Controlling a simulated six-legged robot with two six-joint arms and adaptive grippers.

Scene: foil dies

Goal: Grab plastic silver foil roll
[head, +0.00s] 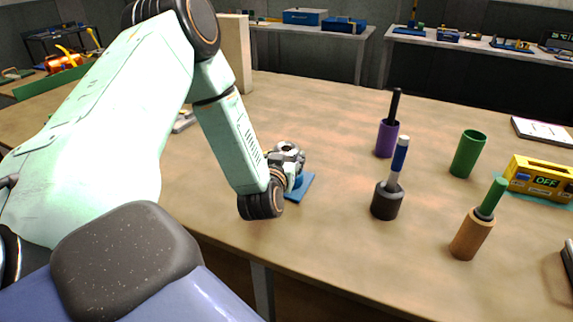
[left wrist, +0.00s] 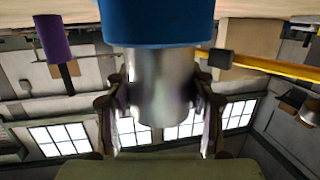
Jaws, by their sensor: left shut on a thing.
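The silver foil roll (left wrist: 160,85) is a shiny cylinder between the two fingers of my left gripper (left wrist: 160,105) in the left wrist view. The gripper is shut on its sides. One end of the roll meets a blue round holder (left wrist: 155,22); how far it sits inside I cannot tell. In the head view my left gripper (head: 287,160) is just above a blue pad (head: 303,189) on the table, and my arm and fingers hide most of the roll. My right gripper is not in view.
To the right stand a purple holder (head: 386,140) with a black stick, a dark holder (head: 387,202) with a blue-topped stick, a tan holder (head: 471,236) with a green stick and a green cup (head: 467,154). A yellow timer (head: 540,178) reads OFF. The table's middle is clear.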

